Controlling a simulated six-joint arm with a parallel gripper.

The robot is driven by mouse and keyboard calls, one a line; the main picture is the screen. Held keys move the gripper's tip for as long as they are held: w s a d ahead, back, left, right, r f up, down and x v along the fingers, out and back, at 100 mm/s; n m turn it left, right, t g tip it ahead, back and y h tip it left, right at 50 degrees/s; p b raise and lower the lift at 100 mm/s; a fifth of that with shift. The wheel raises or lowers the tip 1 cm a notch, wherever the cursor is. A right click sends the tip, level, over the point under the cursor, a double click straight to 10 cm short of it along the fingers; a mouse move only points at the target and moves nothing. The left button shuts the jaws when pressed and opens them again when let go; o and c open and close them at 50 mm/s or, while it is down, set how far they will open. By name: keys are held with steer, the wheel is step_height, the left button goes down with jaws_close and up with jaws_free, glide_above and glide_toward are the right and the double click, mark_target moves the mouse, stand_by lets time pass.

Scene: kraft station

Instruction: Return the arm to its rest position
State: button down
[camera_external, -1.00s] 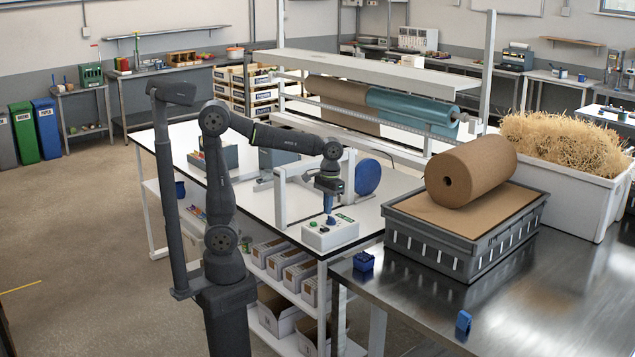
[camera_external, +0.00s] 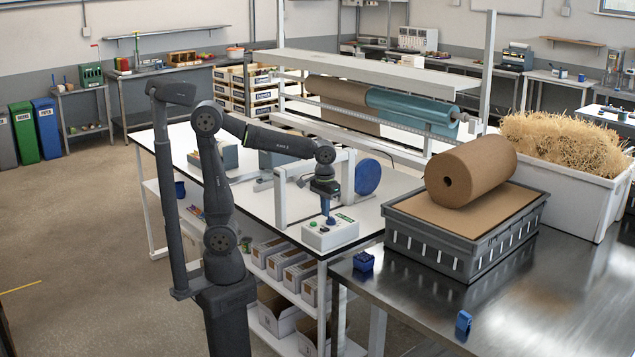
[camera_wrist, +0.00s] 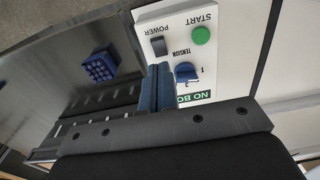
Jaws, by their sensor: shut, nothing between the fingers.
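My gripper (camera_external: 327,215) is above the white control box (camera_external: 343,234) at the near right end of the white bench. Its blue fingers are shut with nothing between them, pointing down. In the wrist view the shut fingers (camera_wrist: 157,88) are in front of the control box (camera_wrist: 205,48), which has a green START button (camera_wrist: 201,35), a dark POWER switch (camera_wrist: 159,46) and a blue TENSION knob (camera_wrist: 186,71). The fingers seem close to the box; I cannot tell the exact gap.
A grey crate (camera_external: 440,258) carrying a kraft roll (camera_external: 470,167) stands on the metal table (camera_external: 560,290). Two small blue items (camera_external: 363,261) sit near its edge. A blue disc (camera_external: 368,177) and a white frame (camera_external: 281,198) stand on the bench around the arm.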

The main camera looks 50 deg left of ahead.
steer(key=shift+s+f+t, duration=0.5)
steer(key=shift+s+t, duration=0.25)
steer(key=shift+t, duration=0.45)
steer(key=v, duration=1)
steer(key=shift+w+g, duration=1.8)
steer(key=shift+w, duration=0.95)
step_height(320, 180, down, 6)
steer(key=shift+s+d, duration=0.15)
steer(key=shift+s, duration=0.1)
